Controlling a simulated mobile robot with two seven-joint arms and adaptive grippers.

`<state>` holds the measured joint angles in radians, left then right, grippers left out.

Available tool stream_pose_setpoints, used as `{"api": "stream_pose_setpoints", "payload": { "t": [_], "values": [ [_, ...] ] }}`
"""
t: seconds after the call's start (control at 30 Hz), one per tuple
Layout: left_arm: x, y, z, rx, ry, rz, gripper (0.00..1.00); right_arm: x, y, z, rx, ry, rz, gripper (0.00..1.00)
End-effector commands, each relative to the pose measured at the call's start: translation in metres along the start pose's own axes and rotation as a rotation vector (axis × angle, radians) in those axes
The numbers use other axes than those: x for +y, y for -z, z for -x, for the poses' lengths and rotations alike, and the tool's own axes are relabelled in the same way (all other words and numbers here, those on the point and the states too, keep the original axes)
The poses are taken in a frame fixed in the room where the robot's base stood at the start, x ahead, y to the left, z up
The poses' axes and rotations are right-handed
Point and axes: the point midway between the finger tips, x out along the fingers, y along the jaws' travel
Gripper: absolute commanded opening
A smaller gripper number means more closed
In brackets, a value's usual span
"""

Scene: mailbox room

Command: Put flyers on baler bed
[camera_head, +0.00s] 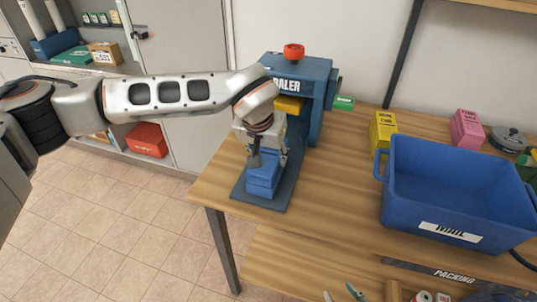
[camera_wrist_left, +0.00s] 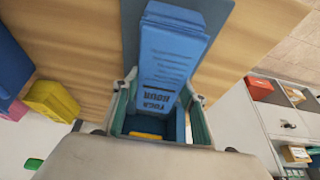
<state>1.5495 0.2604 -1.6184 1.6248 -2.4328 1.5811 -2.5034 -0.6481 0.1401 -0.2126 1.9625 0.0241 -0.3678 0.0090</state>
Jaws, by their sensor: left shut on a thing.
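A stack of blue flyers (camera_head: 262,182) is between the fingers of my left gripper (camera_head: 267,160), which is shut on it. In the left wrist view the flyers (camera_wrist_left: 172,65) show printed lettering, and green-lined fingers flank them. The stack is over the blue-grey baler bed (camera_head: 275,203), in front of the baler (camera_head: 318,92). I cannot tell whether its underside touches the bed. My right gripper (camera_head: 342,294) shows only its fingertips at the bottom edge of the head view; they are apart, with nothing seen between them.
A blue mail bin (camera_head: 455,187) stands on the wooden table to the right. Yellow flyers (camera_head: 383,132) and pink flyers (camera_head: 466,129) stand behind it. The table between the baler bed and the bin is clear. The table's front edge is close to the bed.

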Motion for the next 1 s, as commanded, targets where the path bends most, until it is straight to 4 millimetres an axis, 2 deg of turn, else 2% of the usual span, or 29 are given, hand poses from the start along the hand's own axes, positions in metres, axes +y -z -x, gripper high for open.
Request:
{"api": "stream_pose_setpoints", "payload": {
  "t": [0.17, 0.2, 0.23, 0.67, 0.77, 1.0],
  "values": [
    [0.000, -0.001, -0.002, 0.002, -0.001, -0.001, 0.00, 0.000, -0.003, -0.001, -0.003, 0.000, 0.000, 0.40],
    [0.000, -0.001, -0.003, 0.000, 0.000, -0.001, 0.50, 0.000, -0.003, -0.001, -0.003, 0.000, 0.000, 0.40],
    [0.000, -0.001, -0.003, 0.000, 0.000, -0.001, 0.58, 0.000, -0.003, -0.001, -0.004, 0.000, 0.000, 0.40],
    [0.000, 0.001, 0.002, 0.000, 0.000, 0.000, 0.59, 0.000, -0.001, 0.000, -0.002, 0.000, 0.000, 0.40],
    [0.000, 0.002, 0.013, 0.003, 0.001, -0.002, 0.59, 0.000, -0.001, 0.000, -0.001, 0.000, 0.000, 0.40],
    [-0.001, 0.002, 0.062, 0.005, 0.001, -0.002, 0.59, 0.000, 0.000, 0.000, 0.000, 0.000, -0.001, 0.40]
  ]
}}
